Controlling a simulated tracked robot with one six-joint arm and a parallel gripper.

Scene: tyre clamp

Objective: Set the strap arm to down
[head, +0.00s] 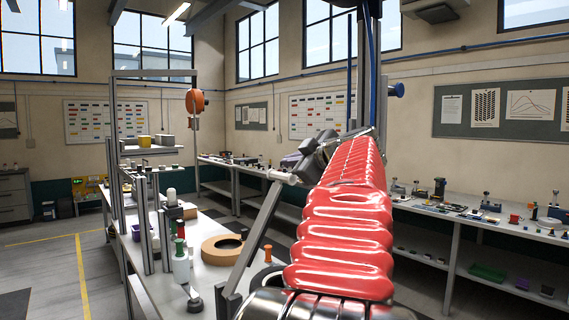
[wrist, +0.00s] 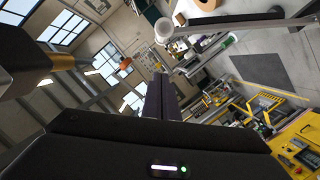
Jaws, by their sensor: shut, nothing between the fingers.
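The strap arm (head: 258,230) is a grey bar that rises from a bracket near the bench's front edge. It leans up to the right and ends in a pale cylindrical grip (head: 283,177). In the wrist view the bar (wrist: 255,23) runs across the top right, with the pale round grip (wrist: 163,27) at its left end. My gripper (head: 303,166) is close by the grip in the head view; contact cannot be told. In the wrist view the dark fingers (wrist: 161,84) are together and empty, with the grip beyond their tips.
A tan ring (head: 222,249) and several bottles (head: 180,255) stand on the bench left of the strap arm. Upright frame posts (head: 144,225) rise at the bench's left side. A long shelf bench (head: 470,222) lines the right wall. Open floor (head: 45,265) lies to the left.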

